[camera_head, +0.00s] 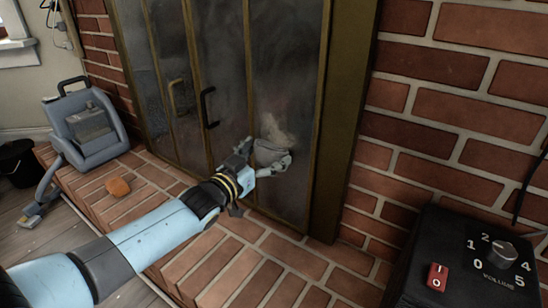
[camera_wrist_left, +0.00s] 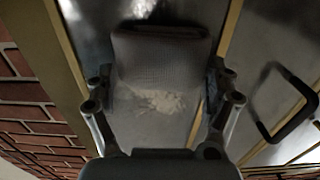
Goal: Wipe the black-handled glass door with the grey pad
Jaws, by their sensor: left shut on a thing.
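The black-handled glass door (camera_head: 285,65) is a dark, hazy pane in a brass frame, with its black handle (camera_head: 207,107) at the left. A pale smudge (camera_head: 277,128) shows on its lower part, just above my left gripper (camera_head: 272,160). In the left wrist view the grey pad (camera_wrist_left: 162,58) is a ribbed block between the fingers of my left gripper (camera_wrist_left: 160,85), which is shut on it. A whitish patch (camera_wrist_left: 155,102) shows on the glass beside the pad. I cannot tell whether the pad touches the glass. My right gripper is not in view.
A neighbouring pane has a brass handle (camera_head: 175,97). Brick walls flank the doors, above a brick hearth (camera_head: 235,275). A black volume box (camera_head: 470,265) stands at the lower right.

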